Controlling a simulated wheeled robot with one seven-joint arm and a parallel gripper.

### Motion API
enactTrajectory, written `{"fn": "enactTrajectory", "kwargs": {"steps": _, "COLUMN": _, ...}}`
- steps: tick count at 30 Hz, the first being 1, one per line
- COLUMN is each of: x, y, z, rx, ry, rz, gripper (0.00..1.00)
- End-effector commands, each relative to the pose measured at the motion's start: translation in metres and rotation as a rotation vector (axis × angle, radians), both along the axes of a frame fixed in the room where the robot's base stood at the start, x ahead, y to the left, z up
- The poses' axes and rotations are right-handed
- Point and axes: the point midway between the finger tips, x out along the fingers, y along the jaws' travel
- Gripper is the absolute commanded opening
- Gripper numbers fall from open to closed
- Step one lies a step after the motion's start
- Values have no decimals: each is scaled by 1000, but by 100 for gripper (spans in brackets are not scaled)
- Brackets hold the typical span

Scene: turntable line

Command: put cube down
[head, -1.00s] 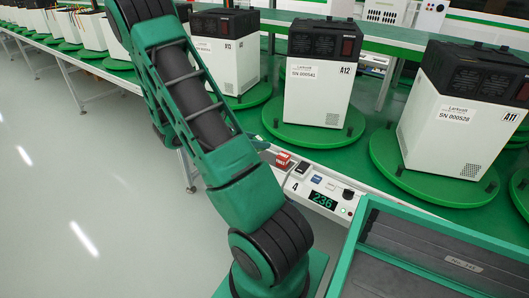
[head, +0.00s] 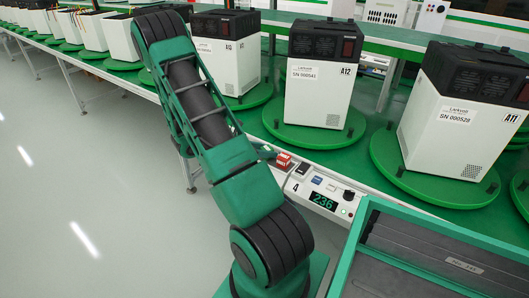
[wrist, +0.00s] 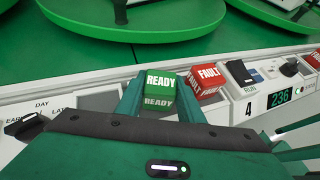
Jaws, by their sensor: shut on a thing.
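A green cube (wrist: 160,88) marked READY in white on its top and near faces is in the wrist view. My gripper (wrist: 158,98) is shut on it, with one finger on each side. The cube is level and over or at the white control ledge; I cannot tell whether its underside touches. A red cube (wrist: 205,81) marked FAULT sits on the ledge just to the right, apart from the green one. It also shows in the head view (head: 284,160). In the head view my arm mostly hides the gripper and the green cube.
The white ledge (wrist: 70,94) carries switches, a knob and a green display (head: 323,201) reading 236. Behind it are green turntables (head: 314,128) with white units such as A12 (head: 318,85). A green-rimmed tray (head: 440,228) is at right front.

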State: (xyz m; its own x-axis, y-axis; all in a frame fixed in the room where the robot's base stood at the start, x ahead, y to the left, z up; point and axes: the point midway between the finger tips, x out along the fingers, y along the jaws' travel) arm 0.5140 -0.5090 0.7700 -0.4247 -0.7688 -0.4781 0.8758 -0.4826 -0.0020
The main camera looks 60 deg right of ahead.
Motion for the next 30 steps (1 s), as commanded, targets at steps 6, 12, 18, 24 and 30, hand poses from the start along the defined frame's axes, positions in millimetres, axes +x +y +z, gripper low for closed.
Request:
{"fn": "enactTrajectory", "kwargs": {"steps": 6, "x": 0, "y": 0, "z": -2, "rx": 0, "ry": 0, "rz": 0, "gripper": 42}}
{"fn": "enactTrajectory", "kwargs": {"steps": 12, "x": 0, "y": 0, "z": -2, "rx": 0, "ry": 0, "rz": 0, "gripper": 42}}
{"fn": "enactTrajectory", "kwargs": {"steps": 18, "x": 5, "y": 7, "z": 5, "rx": -1, "ry": -2, "rz": 4, "gripper": 42}}
{"fn": "enactTrajectory", "kwargs": {"steps": 24, "x": 21, "y": 35, "z": 22, "rx": 0, "ry": -3, "rz": 5, "gripper": 42}}
{"fn": "enactTrajectory", "kwargs": {"steps": 30, "x": 38, "y": 65, "z": 41, "rx": 0, "ry": -3, "rz": 4, "gripper": 42}}
